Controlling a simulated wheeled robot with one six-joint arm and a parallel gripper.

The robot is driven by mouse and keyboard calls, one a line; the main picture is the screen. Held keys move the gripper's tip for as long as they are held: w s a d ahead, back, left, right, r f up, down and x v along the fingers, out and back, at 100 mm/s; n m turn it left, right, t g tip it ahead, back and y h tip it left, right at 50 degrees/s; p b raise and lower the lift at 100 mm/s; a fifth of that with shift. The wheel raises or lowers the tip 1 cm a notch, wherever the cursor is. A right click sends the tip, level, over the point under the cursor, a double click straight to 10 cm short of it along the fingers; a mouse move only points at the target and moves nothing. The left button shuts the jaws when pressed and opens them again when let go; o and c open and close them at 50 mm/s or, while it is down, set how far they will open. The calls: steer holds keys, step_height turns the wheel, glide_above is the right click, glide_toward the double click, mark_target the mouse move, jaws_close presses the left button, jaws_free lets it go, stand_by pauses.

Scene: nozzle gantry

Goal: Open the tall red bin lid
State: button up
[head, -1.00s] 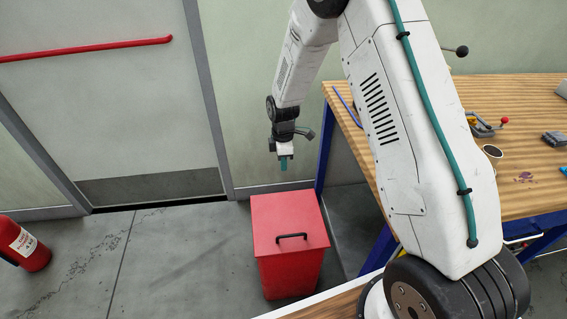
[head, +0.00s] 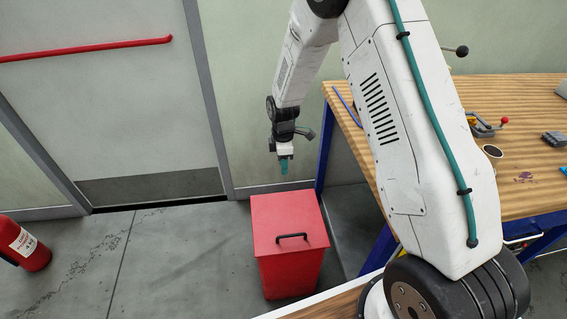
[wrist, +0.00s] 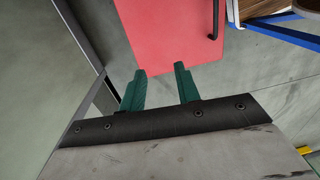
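The tall red bin (head: 290,273) stands on the floor left of the workbench. Its flat red lid (head: 285,222) is closed, with a black handle (head: 291,237) near its front edge. My gripper (head: 284,169) hangs above and behind the lid's back edge, apart from it, with its teal fingers pointing down. In the wrist view my gripper (wrist: 160,76) has two green fingers spread with an empty gap between them. The lid (wrist: 168,35) lies beyond the fingertips there, and part of the handle (wrist: 216,18) shows at the upper right.
A wooden workbench (head: 520,195) with blue legs stands to the right of the bin. A door (head: 120,110) with a red bar is behind at the left. A fire extinguisher (head: 27,245) stands at the far left. The floor left of the bin is clear.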

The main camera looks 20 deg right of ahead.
step_height(320, 180, up, 8)
steer(key=shift+w, duration=0.3)
steer(key=shift+f, duration=0.15)
